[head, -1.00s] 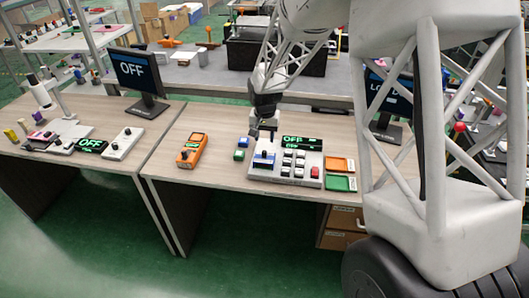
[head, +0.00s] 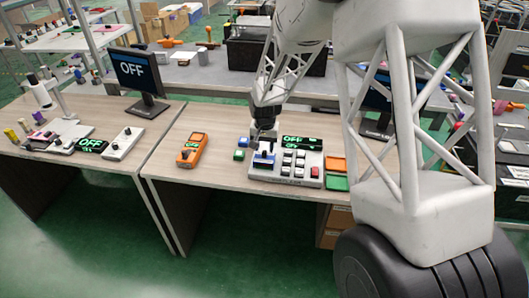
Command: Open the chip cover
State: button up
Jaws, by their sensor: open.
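A white console (head: 285,174) sits on the right wooden desk, with a small lit display reading OFF, several white keys and a red key. A blue part (head: 262,161) with a dark upright piece is at its left end; this may be the chip cover, but it is too small to tell. My gripper (head: 264,147) points down right over the blue part, with open jaws. It partly hides the part, and I cannot tell whether they touch.
An orange handheld device (head: 191,150) and small green and blue blocks (head: 240,154) lie left of the console. Orange and green trays (head: 336,174) are to its right, partly behind my own structure. A monitor reading OFF (head: 138,72) stands on the left desk.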

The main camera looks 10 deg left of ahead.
aim_at(265, 151)
jog(key=shift+f, duration=1.55)
grip_shut()
